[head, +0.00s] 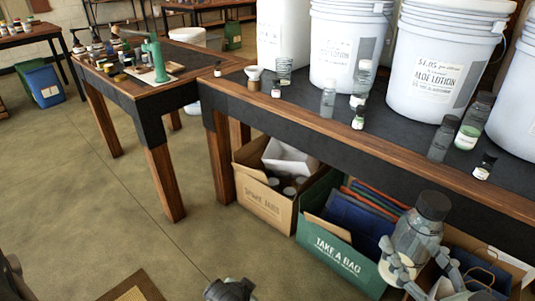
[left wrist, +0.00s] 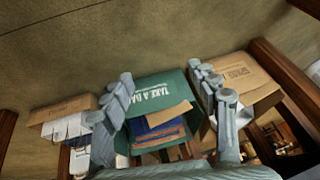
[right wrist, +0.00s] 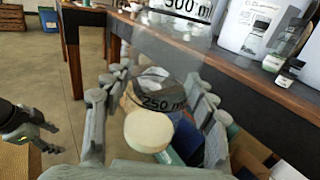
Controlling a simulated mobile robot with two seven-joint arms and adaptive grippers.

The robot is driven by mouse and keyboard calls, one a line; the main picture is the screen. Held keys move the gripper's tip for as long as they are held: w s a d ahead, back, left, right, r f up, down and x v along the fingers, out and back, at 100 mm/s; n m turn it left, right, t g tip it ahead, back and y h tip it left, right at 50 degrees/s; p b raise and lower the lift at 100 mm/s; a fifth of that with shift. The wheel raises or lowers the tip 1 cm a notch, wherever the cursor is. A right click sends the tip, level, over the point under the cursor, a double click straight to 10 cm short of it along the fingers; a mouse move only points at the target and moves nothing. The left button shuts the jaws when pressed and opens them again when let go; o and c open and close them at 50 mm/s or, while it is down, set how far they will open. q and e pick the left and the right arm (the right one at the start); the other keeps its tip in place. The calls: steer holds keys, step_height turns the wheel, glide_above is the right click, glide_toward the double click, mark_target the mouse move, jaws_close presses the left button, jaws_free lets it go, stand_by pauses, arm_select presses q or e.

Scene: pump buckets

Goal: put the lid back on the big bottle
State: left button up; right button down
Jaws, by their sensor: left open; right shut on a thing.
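My right gripper (head: 420,270) is shut on a big clear bottle (head: 418,236), held roughly upright in front of the table's near edge. A dark lid (head: 433,205) shows at the bottle's top; I cannot tell whether it is seated tight. In the right wrist view the bottle (right wrist: 195,75) has 500 ml and 250 ml marks, and its top is out of view. A round cream piece (right wrist: 148,130) is between the right fingers; I cannot tell what it is. My left gripper (left wrist: 170,100) is open and empty, its fingers spread, low and left of the bottle.
The dark-topped table (head: 270,103) carries white buckets (head: 430,65) and several small bottles (head: 328,98). Below are a cardboard box (head: 264,200) and a green "take a bag" box (head: 340,255). A side table (head: 110,85) stands at the left. The floor at left is mostly clear.

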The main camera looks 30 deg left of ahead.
arm_select(q)
steer(key=s+a+f+g, duration=0.2)
steer(key=s+f, duration=0.1)
steer(key=s, duration=0.5)
steer(key=shift+a+n, duration=0.15)
steer(key=shift+n, duration=0.15)
